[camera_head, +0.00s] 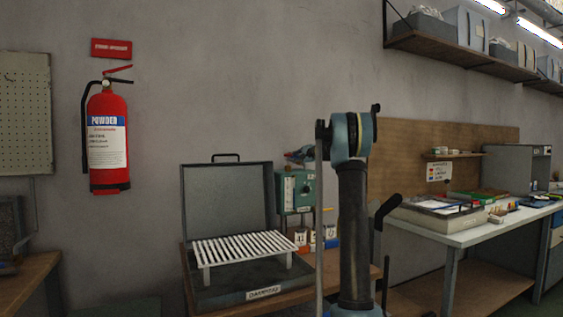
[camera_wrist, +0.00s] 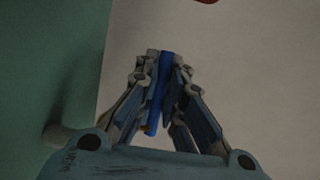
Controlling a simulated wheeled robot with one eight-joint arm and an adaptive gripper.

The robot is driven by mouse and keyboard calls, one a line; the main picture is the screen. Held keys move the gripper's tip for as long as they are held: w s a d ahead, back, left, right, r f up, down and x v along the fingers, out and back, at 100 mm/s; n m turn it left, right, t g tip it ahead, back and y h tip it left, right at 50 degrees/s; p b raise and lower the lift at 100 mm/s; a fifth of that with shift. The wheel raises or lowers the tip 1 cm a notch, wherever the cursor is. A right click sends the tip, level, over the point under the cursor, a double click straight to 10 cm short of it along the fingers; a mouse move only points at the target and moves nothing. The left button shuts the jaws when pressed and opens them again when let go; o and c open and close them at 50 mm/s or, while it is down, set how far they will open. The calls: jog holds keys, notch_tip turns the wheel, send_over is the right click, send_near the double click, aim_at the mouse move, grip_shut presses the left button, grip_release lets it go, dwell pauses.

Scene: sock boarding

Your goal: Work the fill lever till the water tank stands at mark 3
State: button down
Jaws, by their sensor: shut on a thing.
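The green water tank (camera_head: 302,191) stands behind the bench, with a pale upright gauge on its front. The marks and the water level are too small to read. My gripper (camera_wrist: 160,62) is shut on a blue bar (camera_wrist: 158,92), which looks like the grip of the fill lever, and the bar runs between its fingers. In the wrist view the green side of the tank (camera_wrist: 45,60) is at the left. In the head view the gripper shows small above the tank, partly hidden by my arm, and the lever cannot be made out there.
An open grey case (camera_head: 228,200) with a white slatted rack (camera_head: 245,247) sits on the wooden bench left of the tank. Small labelled tins (camera_head: 301,238) stand below the tank. A red extinguisher (camera_head: 108,140) hangs on the wall. A cluttered worktable (camera_head: 470,235) is at right.

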dwell(0.3)
jog(key=c, duration=2)
grip_release()
jog(key=shift+f, duration=0.15)
jog(key=shift+o, duration=0.2)
jog(key=v, duration=1.1)
jog(key=shift+s+d+r, duration=0.2)
jog(key=shift+s+d, duration=0.05)
jog(key=shift+d, duration=0.05)
